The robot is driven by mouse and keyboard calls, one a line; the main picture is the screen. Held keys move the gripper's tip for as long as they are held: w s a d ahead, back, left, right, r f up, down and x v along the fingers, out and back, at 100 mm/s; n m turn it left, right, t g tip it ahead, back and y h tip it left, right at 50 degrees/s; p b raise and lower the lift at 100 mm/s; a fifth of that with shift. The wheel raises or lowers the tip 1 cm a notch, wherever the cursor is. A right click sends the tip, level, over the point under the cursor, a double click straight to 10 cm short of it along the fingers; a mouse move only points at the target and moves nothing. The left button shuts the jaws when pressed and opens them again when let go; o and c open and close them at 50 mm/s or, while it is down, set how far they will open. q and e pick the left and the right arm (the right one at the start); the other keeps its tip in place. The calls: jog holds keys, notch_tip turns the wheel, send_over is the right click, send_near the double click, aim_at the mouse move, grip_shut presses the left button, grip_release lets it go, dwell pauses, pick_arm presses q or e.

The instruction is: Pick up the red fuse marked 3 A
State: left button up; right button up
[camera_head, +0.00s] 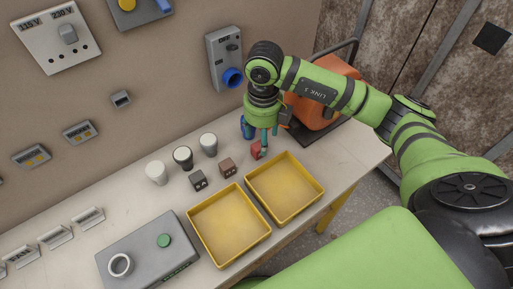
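A small red fuse (257,150) stands on the workbench behind the gap between two yellow trays. Its marking is too small to read. My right gripper (269,140) points down just right of the red fuse, with one fingertip overlapping its right edge in the picture. Its two fingers show a gap between them and seem to hold nothing; whether one touches the fuse I cannot tell. A brown fuse (227,167) and a dark grey fuse (198,180) stand in a row to the left of the red one. My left gripper is out of view.
Two empty yellow trays, one on the left (190,224) and one on the right (322,189), lie in front of the fuses. A grey box (135,240) is at front left; an orange case (318,108) is behind my arm.

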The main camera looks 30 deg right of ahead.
aim_at(259, 145)
jog(key=shift+a+f, duration=0.1)
jog(key=shift+f, duration=0.3)
jog(key=shift+w+a+f+p, duration=0.1)
jog(key=shift+w+f+p, duration=0.05)
jog(key=shift+f+p, duration=0.45)
jog(key=shift+w+a+f+p, duration=0.15)
jog(key=shift+f+p, duration=0.25)
jog(key=shift+f, duration=0.25)
notch_tip(259, 145, down, 3)
jog(key=shift+w+r, duration=0.1)
jog(key=shift+r, duration=0.1)
jog(key=c, duration=1)
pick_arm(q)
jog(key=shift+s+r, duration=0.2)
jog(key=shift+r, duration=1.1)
pick_arm(e)
jog(key=shift+c, duration=0.2)
